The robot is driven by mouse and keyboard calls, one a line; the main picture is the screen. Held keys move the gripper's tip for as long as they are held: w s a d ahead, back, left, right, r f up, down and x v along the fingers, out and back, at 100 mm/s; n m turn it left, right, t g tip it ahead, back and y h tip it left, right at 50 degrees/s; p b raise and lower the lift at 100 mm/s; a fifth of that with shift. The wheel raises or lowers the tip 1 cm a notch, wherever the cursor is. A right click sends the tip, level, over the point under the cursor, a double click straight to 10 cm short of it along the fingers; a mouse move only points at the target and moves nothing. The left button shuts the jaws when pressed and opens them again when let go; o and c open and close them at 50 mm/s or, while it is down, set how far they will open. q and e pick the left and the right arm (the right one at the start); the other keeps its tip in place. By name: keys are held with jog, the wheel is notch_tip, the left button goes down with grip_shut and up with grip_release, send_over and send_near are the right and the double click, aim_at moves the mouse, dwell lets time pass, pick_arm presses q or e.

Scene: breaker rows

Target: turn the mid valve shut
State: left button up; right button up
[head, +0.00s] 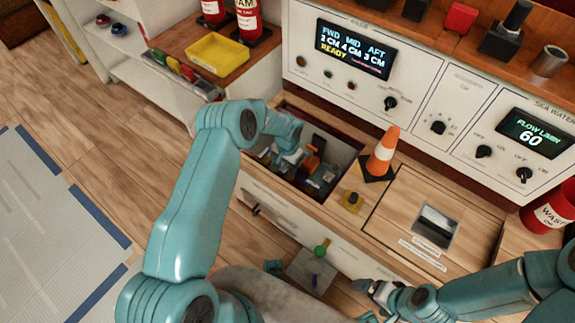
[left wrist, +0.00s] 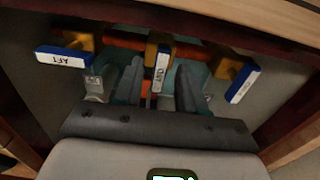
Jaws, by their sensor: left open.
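In the left wrist view, three valve handles show in the recess: the AFT handle (left wrist: 62,57) at the left, the MID handle (left wrist: 162,66) in the middle, and another (left wrist: 242,84) at the right whose label I cannot read surely. Each has a blue-edged white label and a yellow part. My left gripper (left wrist: 158,80) is open, with one finger on each side of the MID handle; contact is not clear. In the head view, my left arm reaches into the open hatch (head: 349,155) and partly hides the valves. My right gripper (head: 378,292) is low at the right; its jaws are unclear.
An orange cone (head: 383,154) stands right of the hatch, beside a wooden cover (head: 465,208). A display (head: 353,50) reads FWD, MID, AFT and READY. A yellow tray (head: 217,54) is at upper left. The hatch walls are close around my left gripper.

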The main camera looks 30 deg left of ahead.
pick_arm(q)
grip_shut()
jog(key=n+b, duration=0.3)
jog(key=n, duration=0.1)
jog(key=shift+f, duration=0.15)
jog(key=n+b, duration=0.3)
jog(key=n, duration=0.2)
jog(key=shift+b, duration=0.35)
jog(key=n+b, duration=0.2)
jog(key=n, duration=0.2)
jog(key=shift+n, duration=0.4)
jog(key=shift+n+b, duration=1.1)
jog(key=shift+n, duration=0.9)
jog(key=shift+r, duration=0.2)
